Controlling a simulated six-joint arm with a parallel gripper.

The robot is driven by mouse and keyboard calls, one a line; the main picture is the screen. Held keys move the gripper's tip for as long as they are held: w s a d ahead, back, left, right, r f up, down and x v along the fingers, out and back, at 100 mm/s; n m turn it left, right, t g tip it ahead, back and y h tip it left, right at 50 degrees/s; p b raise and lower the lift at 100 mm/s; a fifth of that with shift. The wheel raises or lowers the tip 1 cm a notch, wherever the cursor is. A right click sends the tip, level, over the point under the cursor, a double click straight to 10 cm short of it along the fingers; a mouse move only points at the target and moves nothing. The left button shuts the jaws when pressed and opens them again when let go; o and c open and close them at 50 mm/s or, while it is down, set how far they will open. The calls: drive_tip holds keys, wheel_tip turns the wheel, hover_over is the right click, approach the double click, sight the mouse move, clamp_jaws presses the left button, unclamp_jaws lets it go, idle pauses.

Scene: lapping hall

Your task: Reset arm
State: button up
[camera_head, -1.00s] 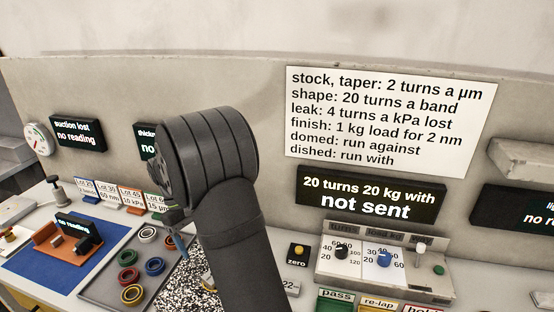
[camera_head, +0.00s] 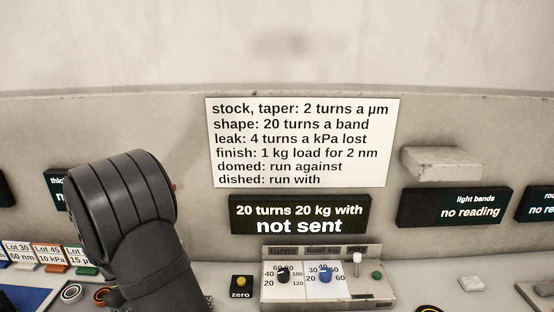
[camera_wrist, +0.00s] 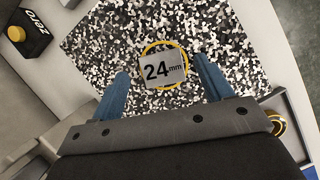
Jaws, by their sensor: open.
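My gripper (camera_wrist: 168,88) shows in the wrist view with its two blue fingers spread apart and nothing between them. In the head view my dark arm stands at the lower left and hides the gripper.
A control panel (camera_head: 378,290) with knobs and a white lever stands at the lower middle, beside the yellow "zero" button (camera_head: 241,281). A display reads "not sent" (camera_head: 300,214). A white instruction sheet (camera_head: 303,142) and a "light bands" display (camera_head: 455,208) are on the wall. A ring tray (camera_wrist: 284,98) edges the wrist view.

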drive_tip(key=shift+f, duration=0.15)
drive_tip(key=shift+f, duration=0.3)
wheel_tip(320, 180, down, 3)
drive_tip(key=shift+r, duration=0.2)
drive_tip(key=v, duration=1.2)
drive_tip(key=x, duration=1.1)
drive_tip(key=shift+d+f, duration=0.15)
drive_tip(key=shift+f, duration=0.05)
wheel_tip(320, 180, up, 3)
drive_tip(key=shift+r, duration=0.25)
drive_tip(key=w+a, duration=0.3)
drive_tip(key=a, duration=0.6)
drive_tip(key=w+a, duration=0.4)
drive_tip(key=a, duration=0.4)
drive_tip(key=s+a+n+t, duration=0.1)
drive_tip(key=s+a+n, duration=0.3)
drive_tip(key=s+a, duration=0.3)
drive_tip(key=shift+s+a+f+t, duration=0.15)
drive_tip(key=shift+a+f+t, duration=0.05)
drive_tip(key=shift+a+t, duration=0.1)
